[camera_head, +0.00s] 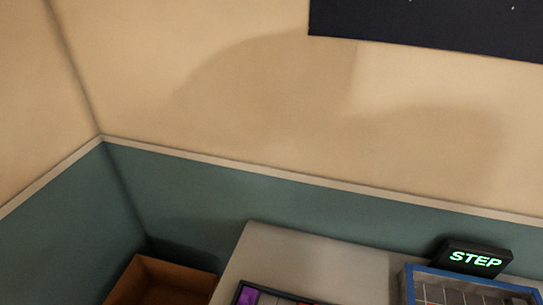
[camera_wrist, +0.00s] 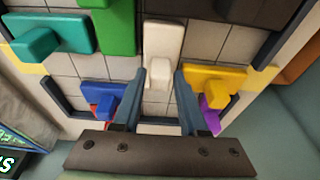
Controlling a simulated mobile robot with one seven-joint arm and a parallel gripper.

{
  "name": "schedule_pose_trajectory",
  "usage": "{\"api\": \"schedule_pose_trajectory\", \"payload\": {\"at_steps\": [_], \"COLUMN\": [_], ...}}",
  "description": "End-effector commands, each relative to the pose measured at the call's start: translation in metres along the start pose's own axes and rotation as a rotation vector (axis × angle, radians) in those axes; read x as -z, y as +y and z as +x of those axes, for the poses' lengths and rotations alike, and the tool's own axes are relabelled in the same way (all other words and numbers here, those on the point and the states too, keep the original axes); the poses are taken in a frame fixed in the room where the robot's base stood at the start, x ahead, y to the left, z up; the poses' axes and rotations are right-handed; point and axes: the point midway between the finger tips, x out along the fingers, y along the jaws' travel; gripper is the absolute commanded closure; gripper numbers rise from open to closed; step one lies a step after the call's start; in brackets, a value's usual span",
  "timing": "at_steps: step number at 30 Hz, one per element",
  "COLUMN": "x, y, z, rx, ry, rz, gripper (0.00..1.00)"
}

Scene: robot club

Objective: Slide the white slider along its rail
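The white slider (camera_wrist: 163,40) is a long pale block with a raised knob, lying on the tiled board in the wrist view. My gripper (camera_wrist: 164,73) is at the near end of this slider, its two blue-grey fingers apart, one on each side of the knob. A narrow gap seems to show beside the knob, but contact at the fingertips is hard to make out. In the head view, only a bit of the board (camera_head: 238,294) shows at the bottom edge. The slider and my gripper are out of that view.
On the board, a green block (camera_wrist: 117,30) and a teal block (camera_wrist: 50,36) lie left of the white slider. A yellow block (camera_wrist: 217,80) and a purple one (camera_wrist: 209,117) lie right. A blue-rimmed tray (camera_head: 408,284) and a lit STEP sign (camera_head: 476,258) stand on the table.

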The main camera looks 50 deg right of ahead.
Motion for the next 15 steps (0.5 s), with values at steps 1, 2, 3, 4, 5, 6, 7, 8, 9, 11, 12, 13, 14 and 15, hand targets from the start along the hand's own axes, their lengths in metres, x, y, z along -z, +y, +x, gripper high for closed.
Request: {"api": "schedule_pose_trajectory", "payload": {"at_steps": [1,2,3,4,5,6,7,8,9,11,12,13,14,15], "x": [0.0001,0.0,0.0,0.0,0.0,0.0,0.0,0.0,0.0,0.0003,0.0011,0.0022,0.0038,0.0064], "y": [0.0001,0.0001,0.0001,0.0001,0.0001,0.0001,0.0001,0.0001,0.0001,0.0001,0.0001,0.0,0.0,0.0], "z": [0.0001,0.0001,0.0001,0.0001,0.0001,0.0001,0.0001,0.0001,0.0001,0.0002,0.0006,0.001,0.0016,0.0025], "rx": [0.0,0.0,0.0,0.0,0.0,0.0,0.0,0.0,0.0,0.0,0.0,0.0,0.0,0.0], "ry": [0.0,0.0,0.0,0.0,0.0,0.0,0.0,0.0,0.0,0.0,0.0,0.0,0.001,0.001], "rz": [0.0,0.0,0.0,0.0,0.0,0.0,0.001,0.001,0.001,0.001,0.001,0.001,0.001,0.001], "gripper": [0.67,0.72,0.79,0.84,0.9,0.97,1.0,1.0,1.0,1.0,1.0,1.0,1.0,1.0]}}
